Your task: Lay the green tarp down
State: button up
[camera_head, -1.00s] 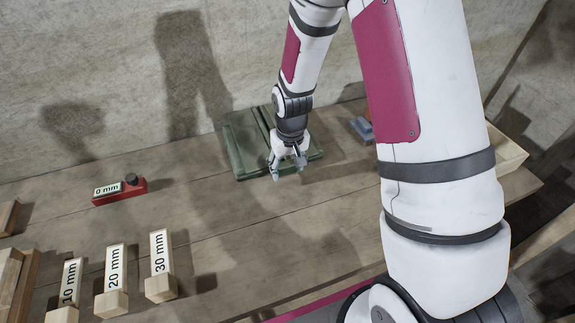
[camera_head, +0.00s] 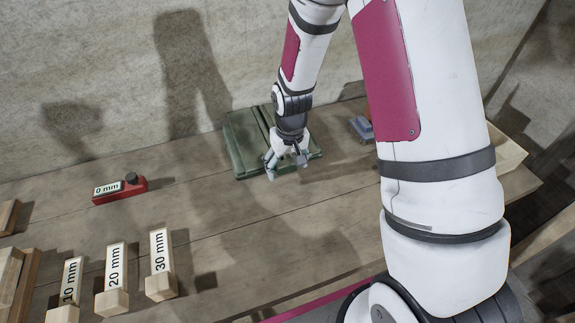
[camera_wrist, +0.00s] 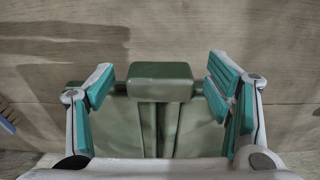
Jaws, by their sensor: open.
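My gripper's teal-padded fingers (camera_wrist: 164,92) are wide open, one on each side of that raised end, with gaps between. I cannot tell the exact height of the fingertips over the bench.
A red block labelled 0 mm (camera_head: 119,191) sits left on the bench (camera_head: 215,215). Labelled wooden blocks, 10 mm (camera_head: 70,285), 20 mm (camera_head: 115,275) and 30 mm (camera_head: 160,265), stand at the front left. A blue-grey object (camera_head: 362,128) lies right of the tarp. The bench middle is clear.

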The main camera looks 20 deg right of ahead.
notch_tip(320, 180, up, 7)
jog(key=p, duration=0.2)
jog(key=shift+s+p, duration=0.3)
jog(key=shift+p, duration=0.1)
dwell(0.6)
jog(key=shift+r+p, duration=0.65)
jog(key=shift+r, duration=1.2)
jog(key=shift+r, duration=0.1)
